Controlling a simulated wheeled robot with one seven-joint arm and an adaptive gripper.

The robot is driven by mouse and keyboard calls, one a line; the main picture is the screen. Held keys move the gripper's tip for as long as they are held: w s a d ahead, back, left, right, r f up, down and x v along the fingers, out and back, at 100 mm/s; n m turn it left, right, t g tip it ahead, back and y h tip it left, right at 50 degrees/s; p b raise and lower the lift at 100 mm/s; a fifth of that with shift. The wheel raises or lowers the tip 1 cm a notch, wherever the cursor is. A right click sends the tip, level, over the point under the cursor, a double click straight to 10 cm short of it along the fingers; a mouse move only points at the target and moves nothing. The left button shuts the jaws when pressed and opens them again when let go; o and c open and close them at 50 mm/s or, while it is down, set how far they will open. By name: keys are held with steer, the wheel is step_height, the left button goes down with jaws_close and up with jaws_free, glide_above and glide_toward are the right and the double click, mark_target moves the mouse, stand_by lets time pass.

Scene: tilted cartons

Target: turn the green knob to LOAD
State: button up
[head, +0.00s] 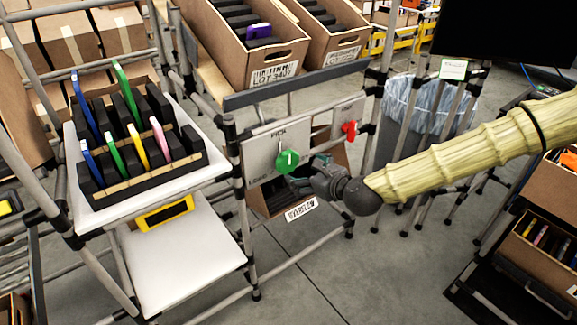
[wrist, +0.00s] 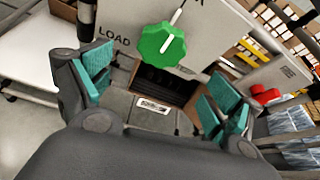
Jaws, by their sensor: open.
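The green knob (head: 287,161) is a round, lobed knob on a grey panel (head: 262,150). Its white mark points up toward the PICK label (head: 278,134). The LOAD label (head: 257,183) is at the panel's lower left; in the wrist view the word LOAD (wrist: 114,39) is left of the green knob (wrist: 163,45). My gripper (head: 305,172) is just right of and below the knob in the head view. In the wrist view my gripper (wrist: 155,88) is open and empty, with teal pads apart and the knob ahead, between their directions. No contact with the knob shows.
An OVERFLOW carton (head: 300,210) sits below and behind the panel. A white shelf (head: 150,198) with a black rack of coloured items stands left. Cartons (head: 265,70) tilt above the panel.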

mark_target(289, 164)
steer(key=p+x, duration=0.1)
steer(key=x, duration=1)
steer(key=shift+r, duration=0.15)
steer(key=c, duration=1)
